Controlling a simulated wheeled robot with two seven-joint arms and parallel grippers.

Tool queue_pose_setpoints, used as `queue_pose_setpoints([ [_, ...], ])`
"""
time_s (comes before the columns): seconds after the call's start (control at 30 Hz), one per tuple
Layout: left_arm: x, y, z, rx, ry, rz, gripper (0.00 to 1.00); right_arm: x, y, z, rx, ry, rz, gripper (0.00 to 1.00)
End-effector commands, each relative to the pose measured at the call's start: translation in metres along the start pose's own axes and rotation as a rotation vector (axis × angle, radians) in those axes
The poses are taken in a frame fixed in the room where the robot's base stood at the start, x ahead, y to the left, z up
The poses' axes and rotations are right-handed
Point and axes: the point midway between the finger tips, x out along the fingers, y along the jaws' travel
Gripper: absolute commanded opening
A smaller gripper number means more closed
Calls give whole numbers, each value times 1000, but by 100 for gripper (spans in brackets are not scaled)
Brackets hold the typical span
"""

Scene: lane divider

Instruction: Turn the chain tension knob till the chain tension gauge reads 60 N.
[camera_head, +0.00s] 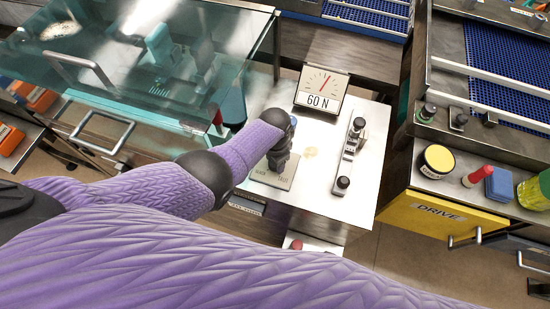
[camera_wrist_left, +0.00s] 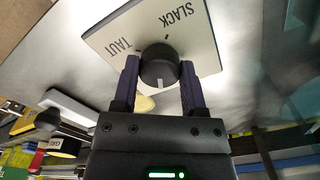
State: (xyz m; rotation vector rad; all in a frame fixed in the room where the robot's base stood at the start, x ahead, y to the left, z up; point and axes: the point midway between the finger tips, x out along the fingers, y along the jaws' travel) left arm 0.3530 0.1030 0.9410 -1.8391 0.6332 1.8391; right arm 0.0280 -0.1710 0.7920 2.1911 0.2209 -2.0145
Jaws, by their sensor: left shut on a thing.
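The chain tension gauge (camera_head: 318,78) stands at the back of the white-topped cabinet in the head view. Its sign reads 60 N, and a red needle on the dial above points up and to the right. The chain tension knob (camera_wrist_left: 159,67) is black and round with a pale mark, on a plate (camera_wrist_left: 105,48) lettered SLACK and TAUT. My left gripper (camera_wrist_left: 160,84) has one finger on each side of the knob and is shut on it. In the head view my left gripper (camera_head: 279,160) hides the knob above the plate (camera_head: 272,178). My right gripper is not in view.
A metal fixture with black knobs (camera_head: 349,156) stands to the right on the cabinet top (camera_head: 318,205). A glass-lidded case (camera_head: 150,65) lies to the left. A yellow DRIVE drawer (camera_head: 430,215) and blue conveyor belts (camera_head: 500,65) are at right.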

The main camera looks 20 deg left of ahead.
Motion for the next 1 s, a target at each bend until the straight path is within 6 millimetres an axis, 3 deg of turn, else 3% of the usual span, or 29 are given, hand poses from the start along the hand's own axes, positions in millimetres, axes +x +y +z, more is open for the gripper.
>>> queue_pose_setpoints([
  [0.6, 0, 0, 0, 40, -1, 0, 0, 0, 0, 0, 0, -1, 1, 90],
  [0.63, 0, 0, 0, 40, -1, 0, 57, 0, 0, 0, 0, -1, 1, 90],
  [0.8, 0, 0, 0, 40, -1, 0, 90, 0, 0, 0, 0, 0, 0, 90],
  [1.0, 0, 0, 0, 40, 0, 0, 90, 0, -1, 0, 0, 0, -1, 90],
])
